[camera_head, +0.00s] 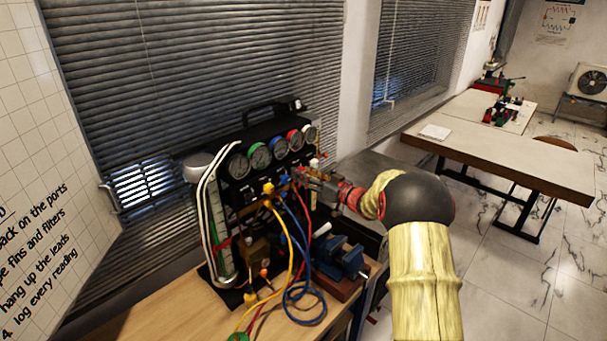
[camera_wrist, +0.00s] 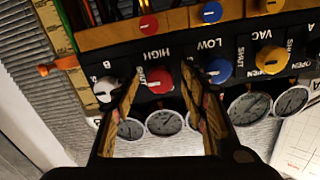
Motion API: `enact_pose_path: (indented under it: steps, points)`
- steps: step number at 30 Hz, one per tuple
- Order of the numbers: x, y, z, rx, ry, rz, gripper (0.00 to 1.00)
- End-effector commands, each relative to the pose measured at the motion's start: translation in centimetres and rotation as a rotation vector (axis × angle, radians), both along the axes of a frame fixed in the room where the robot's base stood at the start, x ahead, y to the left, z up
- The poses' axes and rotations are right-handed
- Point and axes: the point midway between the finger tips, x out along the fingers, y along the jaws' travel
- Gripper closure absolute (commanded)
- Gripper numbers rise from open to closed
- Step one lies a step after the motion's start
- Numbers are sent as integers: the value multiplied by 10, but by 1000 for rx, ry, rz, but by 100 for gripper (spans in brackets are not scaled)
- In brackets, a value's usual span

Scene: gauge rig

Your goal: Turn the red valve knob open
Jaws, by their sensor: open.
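The red valve knob (camera_wrist: 158,80) sits on the black panel (camera_wrist: 180,48) of the gauge rig, beside the printed word HIGH. In the wrist view it shows between the two fingers of my gripper (camera_wrist: 164,72), nearer the left finger. The fingers are apart, and I cannot tell whether either touches the knob.
A blue knob (camera_wrist: 217,70) stands close to my right finger, with a yellow knob (camera_wrist: 271,59) farther right and a white knob (camera_wrist: 107,88) to the left. Coloured hoses (camera_head: 290,240) hang before the rig. A blue vise (camera_head: 340,257) stands on the wooden bench (camera_head: 160,300).

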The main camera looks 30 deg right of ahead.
Motion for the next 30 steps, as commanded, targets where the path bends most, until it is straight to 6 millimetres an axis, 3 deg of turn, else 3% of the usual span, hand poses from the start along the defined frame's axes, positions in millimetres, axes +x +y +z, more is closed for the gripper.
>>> enact_pose_path:
  steps: [11, 30]
  points:
    - [5, 2, 0, 1, 0, -1, 57]
    - [5, 2, 0, 1, 0, -1, 94]
